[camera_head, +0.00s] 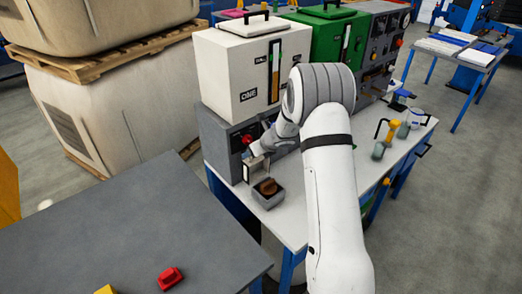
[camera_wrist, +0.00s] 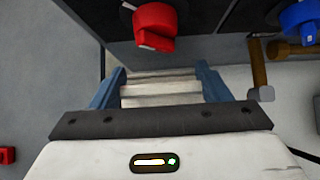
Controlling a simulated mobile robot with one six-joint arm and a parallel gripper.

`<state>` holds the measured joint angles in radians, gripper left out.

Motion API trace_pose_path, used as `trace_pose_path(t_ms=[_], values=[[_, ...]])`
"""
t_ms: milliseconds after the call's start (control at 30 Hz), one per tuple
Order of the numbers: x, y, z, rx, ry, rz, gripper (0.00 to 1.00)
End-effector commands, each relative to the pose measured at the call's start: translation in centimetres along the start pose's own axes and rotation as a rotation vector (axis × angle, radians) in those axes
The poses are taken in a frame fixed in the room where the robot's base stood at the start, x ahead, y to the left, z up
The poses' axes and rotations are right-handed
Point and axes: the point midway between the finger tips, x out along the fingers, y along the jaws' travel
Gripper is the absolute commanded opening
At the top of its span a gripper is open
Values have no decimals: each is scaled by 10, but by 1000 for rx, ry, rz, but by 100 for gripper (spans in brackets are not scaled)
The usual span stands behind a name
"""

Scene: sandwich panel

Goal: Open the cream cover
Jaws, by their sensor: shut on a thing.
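A cream-coloured tank marked "ONE" (camera_head: 238,80) stands on a grey base unit (camera_head: 218,140), with a cream lid (camera_head: 252,26) and black handle on top. The lid looks shut. My gripper (camera_head: 256,151) is low at the front of the base unit, well below that lid. In the wrist view its blue fingers (camera_wrist: 160,88) are on either side of a pale cream, ribbed piece (camera_wrist: 160,96), shut on it. A small pale panel (camera_head: 256,174) shows just below the gripper in the head view. A red knob (camera_wrist: 155,25) is directly beyond the fingers.
A grey tray (camera_head: 268,201) with a brown item (camera_head: 267,187) is just below the gripper. A blue knob (camera_wrist: 300,18) and brown levers stand to the right. A green tank (camera_head: 335,35) adjoins the cream one. A grey table (camera_head: 110,225) is at front left.

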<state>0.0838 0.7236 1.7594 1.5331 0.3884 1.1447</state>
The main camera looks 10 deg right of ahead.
Motion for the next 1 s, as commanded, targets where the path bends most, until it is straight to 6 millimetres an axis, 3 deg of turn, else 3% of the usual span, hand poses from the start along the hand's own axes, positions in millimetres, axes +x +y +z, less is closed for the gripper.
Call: trace_pose_path(t_ms=[367,400,667,1000], values=[[2,-1,-2,1,4,-1,29],[2,-1,-3,1,4,-1,72],[1,-1,-2,2,3,-2,92],[-8,-2,-1,1,0,-4,92]])
